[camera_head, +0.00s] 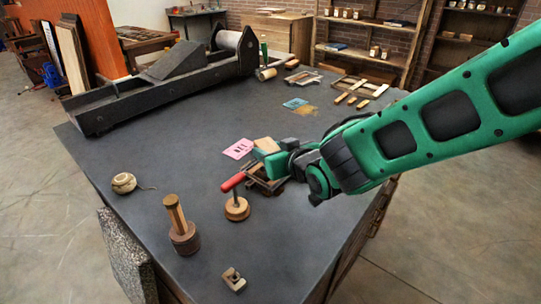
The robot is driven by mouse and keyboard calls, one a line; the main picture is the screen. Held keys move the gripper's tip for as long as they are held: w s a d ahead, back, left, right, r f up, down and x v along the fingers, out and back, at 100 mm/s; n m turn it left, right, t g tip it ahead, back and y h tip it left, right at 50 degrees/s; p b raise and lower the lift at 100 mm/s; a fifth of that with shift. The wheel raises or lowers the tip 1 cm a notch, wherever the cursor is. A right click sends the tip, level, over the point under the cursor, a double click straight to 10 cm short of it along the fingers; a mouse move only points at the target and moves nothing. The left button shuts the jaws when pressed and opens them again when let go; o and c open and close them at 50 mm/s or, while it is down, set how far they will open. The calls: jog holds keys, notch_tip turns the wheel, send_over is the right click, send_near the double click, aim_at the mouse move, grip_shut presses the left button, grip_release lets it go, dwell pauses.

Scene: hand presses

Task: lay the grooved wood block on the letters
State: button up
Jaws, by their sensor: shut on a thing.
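My gripper (268,155) is near the middle of the dark table, shut on a tan wood block (265,144). I take this for the grooved wood block; its grooves cannot be made out at this size. A small dark frame (257,187) lies just below and in front of the gripper, partly hidden by it. The letters seem to be in this frame, but I cannot make them out. The block shows beyond the green fingers. Whether it touches the frame cannot be told.
A mallet (180,230), a twine ball (123,183) and a small notched piece (234,280) are nearer. A pink card (239,149) lies left of the gripper. A long press (130,96) fills the back left.

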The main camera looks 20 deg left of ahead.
jog(key=shift+f, duration=0.85)
jog(key=shift+f, duration=0.3)
jog(key=o, duration=1.1)
jog(key=shift+r, duration=0.1)
jog(key=shift+r, duration=0.35)
jog(key=v, duration=1.1)
jog(key=shift+s+d, duration=0.35)
